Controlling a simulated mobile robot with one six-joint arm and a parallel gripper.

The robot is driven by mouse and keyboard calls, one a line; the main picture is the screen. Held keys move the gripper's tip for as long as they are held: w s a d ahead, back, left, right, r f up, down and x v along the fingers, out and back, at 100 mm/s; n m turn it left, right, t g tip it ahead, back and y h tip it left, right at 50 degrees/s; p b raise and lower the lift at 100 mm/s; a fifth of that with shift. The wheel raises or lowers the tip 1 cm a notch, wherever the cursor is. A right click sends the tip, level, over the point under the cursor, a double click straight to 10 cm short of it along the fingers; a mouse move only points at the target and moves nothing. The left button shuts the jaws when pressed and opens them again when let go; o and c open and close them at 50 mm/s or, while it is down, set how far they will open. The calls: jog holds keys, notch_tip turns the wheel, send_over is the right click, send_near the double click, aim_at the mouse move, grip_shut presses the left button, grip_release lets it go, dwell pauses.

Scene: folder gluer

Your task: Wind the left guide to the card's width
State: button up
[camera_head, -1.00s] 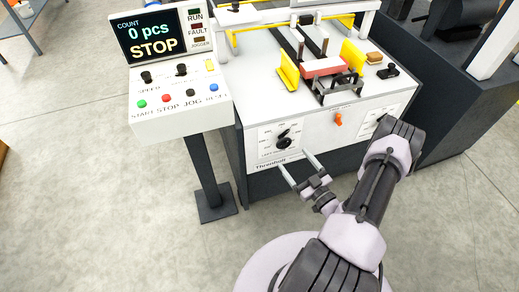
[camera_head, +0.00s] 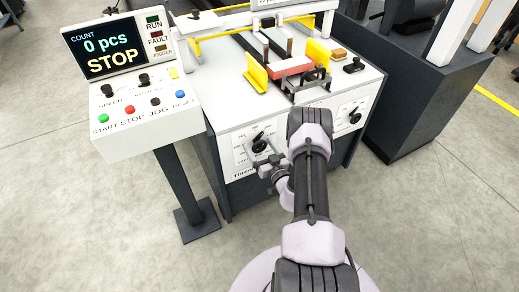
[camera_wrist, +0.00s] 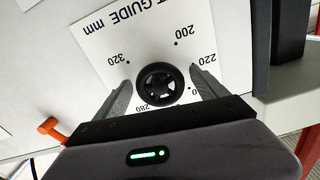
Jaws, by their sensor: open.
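The left guide dial knob (camera_head: 259,146) is black and round, on the front panel of the machine. In the wrist view the knob (camera_wrist: 163,85) sits between my fingers, on a white plate (camera_wrist: 140,38) reading "T GUIDE mm". My gripper (camera_head: 263,157) is open at the dial; in the wrist view its fingers (camera_wrist: 160,77) stand on either side of the knob, and I cannot tell whether they touch it. The yellow left guide (camera_head: 256,76) stands left of the red card (camera_head: 289,67), with a gap visible. The yellow right guide (camera_head: 318,53) is beyond the card.
A second dial (camera_head: 354,117) is on the panel's right. An orange lever (camera_wrist: 51,129) shows beside the plate in the wrist view. The control console (camera_head: 145,115) stands at left, its screen (camera_head: 105,46) reading 0 pcs and STOP. Open floor lies in front.

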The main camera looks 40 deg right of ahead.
jog(key=c, duration=1.4)
jog(key=shift+o, duration=0.2)
